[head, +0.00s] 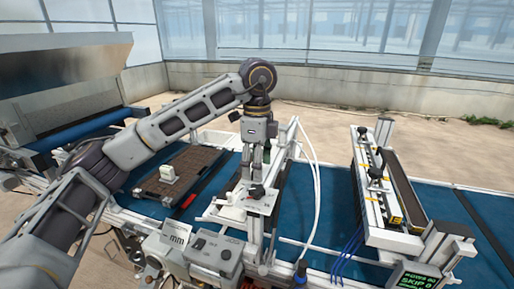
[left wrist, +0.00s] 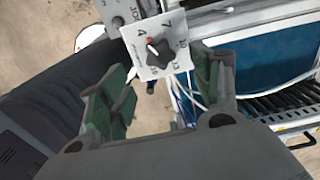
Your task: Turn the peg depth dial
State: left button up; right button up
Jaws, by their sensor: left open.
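The peg depth dial is a black knob (head: 257,191) on a small white plate (head: 262,204) in the middle of the head view. In the left wrist view the knob (left wrist: 159,50) sits on the plate with printed numbers around it, 4 and 7 among them, and a red mark beside the knob. My left gripper (head: 254,172) points down just above the dial. In the left wrist view its green-padded fingers (left wrist: 163,88) are apart, with nothing between them, and the dial shows beyond the gap. Whether a finger touches the knob cannot be told. My right gripper is not in view.
A grey control box (head: 213,252) and a plate marked mm (head: 178,238) stand in front of the dial. A dark seed tray (head: 178,176) lies on the blue belt at left. A seeder rail (head: 374,190) stands at right, above a small screen (head: 418,279). White hoses (head: 315,190) run close by.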

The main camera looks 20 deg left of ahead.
pick_arm(q)
jog(key=shift+r, duration=2.4)
